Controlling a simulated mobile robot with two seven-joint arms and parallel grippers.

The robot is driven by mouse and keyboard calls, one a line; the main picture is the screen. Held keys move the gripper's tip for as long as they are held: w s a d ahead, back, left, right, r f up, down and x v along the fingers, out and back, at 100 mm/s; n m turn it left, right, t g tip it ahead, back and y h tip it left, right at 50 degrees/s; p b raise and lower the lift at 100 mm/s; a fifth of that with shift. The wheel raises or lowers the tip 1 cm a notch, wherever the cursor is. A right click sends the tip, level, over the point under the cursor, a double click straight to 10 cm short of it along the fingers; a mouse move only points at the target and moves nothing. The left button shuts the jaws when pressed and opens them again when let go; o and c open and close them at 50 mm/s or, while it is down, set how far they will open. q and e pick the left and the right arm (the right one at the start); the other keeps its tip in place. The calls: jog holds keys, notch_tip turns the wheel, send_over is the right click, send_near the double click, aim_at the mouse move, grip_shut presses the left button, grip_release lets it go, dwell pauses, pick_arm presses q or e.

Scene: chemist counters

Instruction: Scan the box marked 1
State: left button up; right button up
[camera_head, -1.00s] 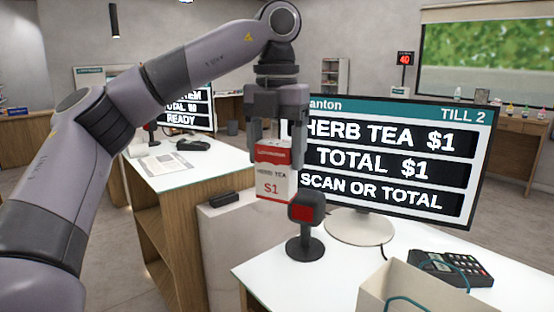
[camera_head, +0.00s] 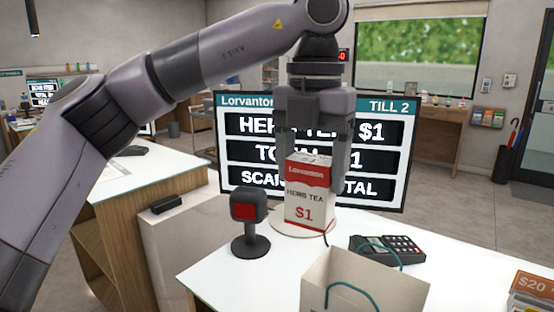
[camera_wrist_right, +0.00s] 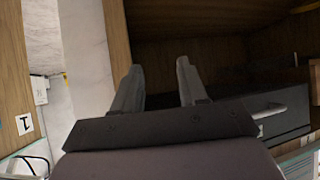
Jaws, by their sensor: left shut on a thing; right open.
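My left gripper (camera_head: 318,158) is shut on a red and white box (camera_head: 308,200) that reads "HERB TEA" and "$1". It holds the box upright in front of the till screen (camera_head: 240,160), just right of the scanner. The scanner (camera_head: 248,212) stands on the white counter with a red face. The screen shows herb tea at $1; the gripper and box cover part of its text. My right gripper (camera_wrist_right: 160,88) is open and empty in the right wrist view, in front of a dark wooden shelf space.
A paper bag (camera_head: 345,275) with teal handles stands at the counter's front, and a card terminal (camera_head: 386,250) lies behind it. A box or card marked $20 (camera_head: 532,295) is at the right. Counter space (camera_head: 455,255) right of the terminal is clear.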

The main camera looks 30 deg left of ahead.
pick_arm(q)
jog(key=w+d+m, duration=0.1)
jog(key=d, duration=0.8)
jog(key=shift+m, duration=0.4)
jog(key=shift+w, duration=0.1)
